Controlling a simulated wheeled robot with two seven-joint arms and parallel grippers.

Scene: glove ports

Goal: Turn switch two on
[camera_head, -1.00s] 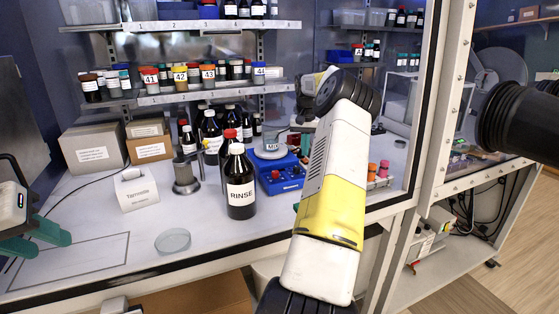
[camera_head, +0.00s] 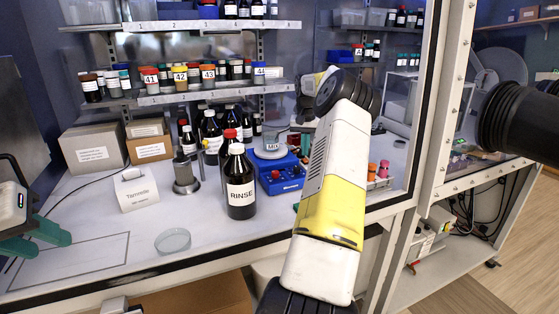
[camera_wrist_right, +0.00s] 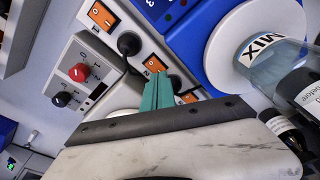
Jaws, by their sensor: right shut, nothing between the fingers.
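In the right wrist view, the orange rocker switch labelled 2 (camera_wrist_right: 154,64) sits in a white panel. Another orange switch labelled 1 (camera_wrist_right: 102,15) is to its upper left, and a third orange switch (camera_wrist_right: 188,97) is partly hidden by the fingers. My right gripper (camera_wrist_right: 167,78) is shut and empty, its teal fingertips just below switch 2. I cannot tell whether they touch it, nor which way its rocker is tipped. In the head view, my right arm hides the switches. My left gripper (camera_head: 50,238) is at the left edge, its teal fingers apart.
A control box with a red knob (camera_wrist_right: 78,72) stands left. A blue mixer (camera_wrist_right: 185,30) with a MIX beaker (camera_wrist_right: 270,60) is close on the right. The RINSE bottle (camera_head: 239,190) stands left of my right arm.

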